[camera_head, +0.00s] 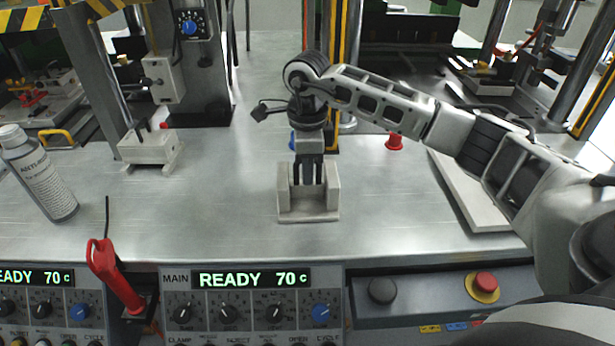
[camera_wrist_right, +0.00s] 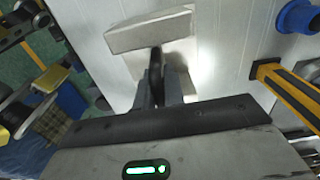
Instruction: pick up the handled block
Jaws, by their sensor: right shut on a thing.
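The handled block (camera_head: 308,210) is a pale grey block with raised side walls, standing upright on the metal bench in the middle of the head view. My right gripper (camera_head: 308,178) reaches down into it from above and is shut on it between the side walls. The right wrist view shows the fingers (camera_wrist_right: 158,95) around a dark upright handle (camera_wrist_right: 156,66), with the block's pale wall (camera_wrist_right: 148,31) beyond. The fingers partly hide the handle. I cannot tell whether the block is clear of the bench. My left gripper is not in view.
A similar pale block (camera_head: 150,147) sits under the left press. A red knob (camera_head: 394,141) and a flat pale plate (camera_head: 468,192) lie to the right. The control panel (camera_head: 250,312) runs along the front. Bench around the block is clear.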

